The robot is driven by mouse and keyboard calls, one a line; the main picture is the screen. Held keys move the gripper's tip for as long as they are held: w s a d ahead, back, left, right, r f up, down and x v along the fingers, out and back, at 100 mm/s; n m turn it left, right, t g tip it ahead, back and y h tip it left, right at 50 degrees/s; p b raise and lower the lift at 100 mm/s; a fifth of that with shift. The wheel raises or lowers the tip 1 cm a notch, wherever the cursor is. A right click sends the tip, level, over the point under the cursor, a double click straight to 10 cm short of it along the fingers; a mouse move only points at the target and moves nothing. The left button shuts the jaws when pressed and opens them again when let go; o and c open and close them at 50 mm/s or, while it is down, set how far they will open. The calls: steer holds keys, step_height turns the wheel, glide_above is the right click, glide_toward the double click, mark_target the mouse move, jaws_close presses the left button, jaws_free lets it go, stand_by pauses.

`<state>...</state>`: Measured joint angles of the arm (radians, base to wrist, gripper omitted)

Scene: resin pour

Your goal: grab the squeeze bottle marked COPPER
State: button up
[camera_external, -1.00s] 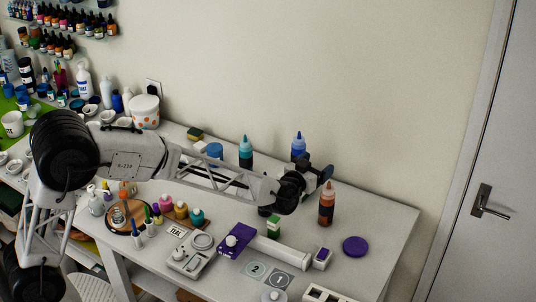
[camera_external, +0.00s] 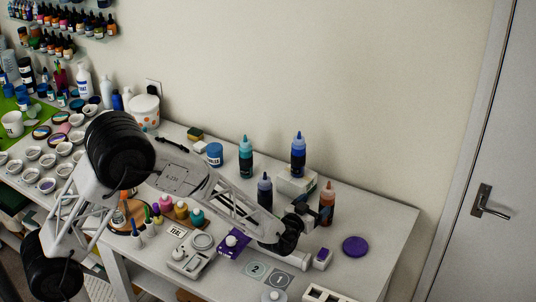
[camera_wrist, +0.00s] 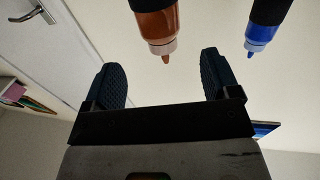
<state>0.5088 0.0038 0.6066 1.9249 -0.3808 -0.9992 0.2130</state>
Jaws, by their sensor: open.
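A copper-orange squeeze bottle (camera_external: 327,205) with a dark label stands upright on the right part of the table; its label is too small to read. My gripper (camera_external: 309,207) is close to the left of it and covers part of its left side. In the wrist view, which looks upside down, the copper bottle (camera_wrist: 155,22) shows at the top, between the lines of the two fingers. My gripper (camera_wrist: 162,80) is open, with nothing between its pads. The bottle looks just ahead of the fingertips; I cannot tell if they touch.
A blue bottle (camera_external: 298,157) stands behind on a white box (camera_external: 293,182), with a teal bottle (camera_external: 246,160) further left. A dark-blue bottle (camera_external: 265,192) stands close behind my forearm. A purple disc (camera_external: 355,247) lies front right. The table's right edge is clear.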

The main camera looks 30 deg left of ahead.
mark_target(324, 197)
steer(key=shift+w, duration=0.1)
steer(key=shift+w+d, duration=0.25)
steer(key=shift+w, duration=0.9)
steer(key=shift+w, duration=0.1)
steer(key=shift+w+d+f, duration=0.1)
steer(key=shift+w+d, duration=0.15)
steer(key=shift+w, duration=1)
steer(key=shift+w+d+f, duration=0.1)
steer(key=shift+w+d, duration=0.1)
steer(key=shift+w, duration=1.05)
steer(key=shift+c, duration=0.2)
steer(key=c, duration=1.4)
steer(key=shift+o, duration=0.2)
